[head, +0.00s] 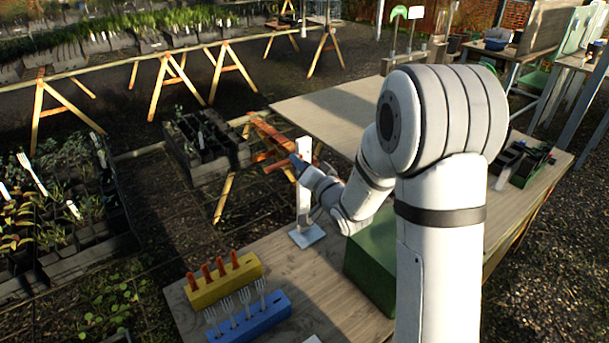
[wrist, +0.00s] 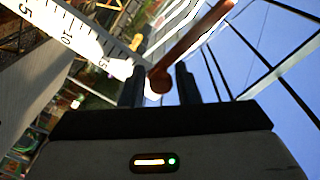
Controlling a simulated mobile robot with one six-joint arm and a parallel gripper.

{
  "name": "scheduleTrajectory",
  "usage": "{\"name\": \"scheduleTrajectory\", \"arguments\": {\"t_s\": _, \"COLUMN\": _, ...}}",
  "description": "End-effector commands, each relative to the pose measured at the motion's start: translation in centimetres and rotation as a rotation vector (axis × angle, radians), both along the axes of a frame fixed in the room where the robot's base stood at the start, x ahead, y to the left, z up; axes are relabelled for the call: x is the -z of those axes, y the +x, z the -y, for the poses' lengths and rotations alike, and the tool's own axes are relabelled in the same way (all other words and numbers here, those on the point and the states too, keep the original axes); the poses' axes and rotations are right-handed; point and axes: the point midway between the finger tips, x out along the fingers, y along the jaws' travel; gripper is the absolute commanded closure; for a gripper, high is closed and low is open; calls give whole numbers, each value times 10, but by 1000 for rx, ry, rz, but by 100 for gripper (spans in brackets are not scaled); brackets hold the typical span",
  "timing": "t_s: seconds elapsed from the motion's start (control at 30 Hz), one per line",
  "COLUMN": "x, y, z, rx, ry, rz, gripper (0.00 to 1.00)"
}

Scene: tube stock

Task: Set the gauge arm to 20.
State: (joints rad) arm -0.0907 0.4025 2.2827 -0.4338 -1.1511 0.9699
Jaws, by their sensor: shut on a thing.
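The gauge stand is a white upright post (head: 304,195) on a small grey-blue base plate (head: 307,236) on the wooden table. In the wrist view its white scale (wrist: 85,45) shows the numbers 5, 10 and 15 running down to the right. The gauge arm (wrist: 195,45) is a reddish-brown bar with a rounded end. That end lies between the two dark fingers of my gripper (wrist: 161,74), which is shut on it, below and right of the 15 mark. The exact reading cannot be told. In the head view my gripper (head: 298,163) is at the post, and the arm is not clear.
A yellow block (head: 225,286) with orange handles and a blue block (head: 250,322) with forks stand at the table's front left. A green box (head: 371,262) is right of the gauge. A dark tray (head: 527,168) sits far right. The back tabletop (head: 325,105) is clear.

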Motion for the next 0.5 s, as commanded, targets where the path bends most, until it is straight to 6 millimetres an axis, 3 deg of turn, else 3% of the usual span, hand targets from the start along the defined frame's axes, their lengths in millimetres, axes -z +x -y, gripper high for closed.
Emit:
{"name": "scheduleTrajectory", "arguments": {"t_s": 0.27, "x": -2, "y": 0, "z": 0, "rx": -1, "ry": -6, "rz": 5, "gripper": 100}}
{"name": "scheduleTrajectory", "arguments": {"t_s": 0.3, "x": -2, "y": 0, "z": 0, "rx": -1, "ry": -6, "rz": 5, "gripper": 70}}
{"name": "scheduleTrajectory", "arguments": {"t_s": 0.43, "x": -1, "y": 0, "z": -1, "rx": -1, "ry": -5, "rz": 4, "gripper": 60}}
{"name": "scheduleTrajectory", "arguments": {"t_s": 0.5, "x": -1, "y": 0, "z": 0, "rx": -1, "ry": -4, "rz": 4, "gripper": 60}}
